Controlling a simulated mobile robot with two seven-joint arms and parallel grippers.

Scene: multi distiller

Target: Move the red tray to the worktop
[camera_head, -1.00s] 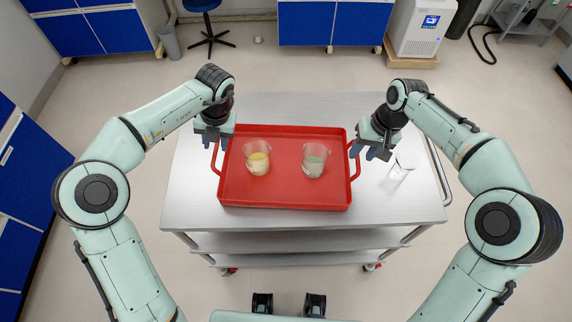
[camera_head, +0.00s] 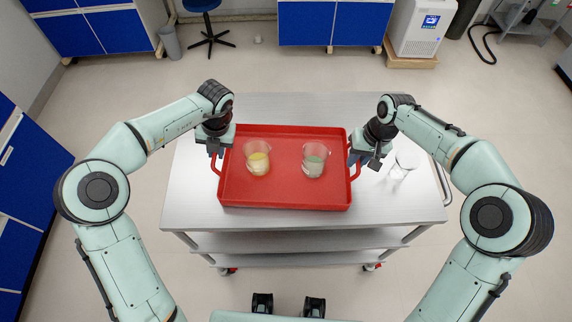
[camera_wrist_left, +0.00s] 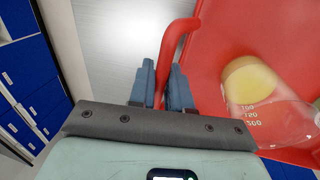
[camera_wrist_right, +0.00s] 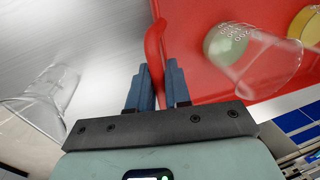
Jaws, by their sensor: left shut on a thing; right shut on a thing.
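The red tray (camera_head: 285,190) lies on a steel cart top, with a looped handle at each end. Two glass beakers stand in it: one with yellow contents (camera_head: 258,162) on the left, one with pale green contents (camera_head: 315,161) on the right. My left gripper (camera_head: 215,154) is shut on the tray's left handle, which runs between its fingers in the left wrist view (camera_wrist_left: 162,82). My right gripper (camera_head: 362,160) is shut on the tray's right handle, which also shows between its fingers in the right wrist view (camera_wrist_right: 160,82).
An empty clear glass vessel (camera_head: 402,166) stands on the steel cart (camera_head: 300,222) right of the tray, close to my right gripper. Blue cabinets (camera_head: 318,22), a stool (camera_head: 207,25) and a white machine (camera_head: 421,27) stand at the back. The floor around the cart is clear.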

